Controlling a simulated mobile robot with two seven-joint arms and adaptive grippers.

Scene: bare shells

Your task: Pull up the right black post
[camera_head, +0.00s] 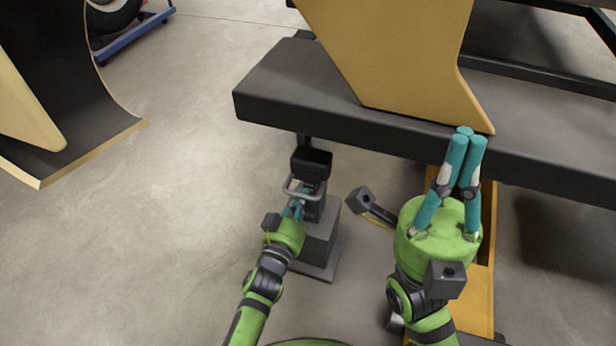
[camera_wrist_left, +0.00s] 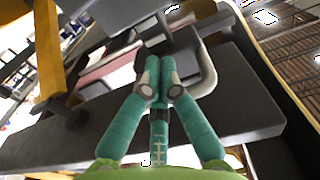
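A black post (camera_head: 311,164) with a block-like top stands upright on a grey stepped base, in front of the dark beam. A grey loop handle (camera_head: 289,188) sticks out from its near side; in the left wrist view the handle (camera_wrist_left: 208,72) curves to the right of my fingers. My left gripper (camera_head: 297,207) is at this handle, and its teal fingers (camera_wrist_left: 161,66) come together on the bar. The fingertips partly hide the contact. My right gripper (camera_head: 466,135) is shut and empty, its fingers pointing up before the beam, to the right of the post.
A long dark beam (camera_head: 270,88) runs behind the post, with a yellow panel (camera_head: 400,50) on it. A yellow upright (camera_head: 484,240) stands behind my right arm. A dark curved shell (camera_head: 75,90) is at the left. The floor (camera_head: 150,240) left of the post is clear.

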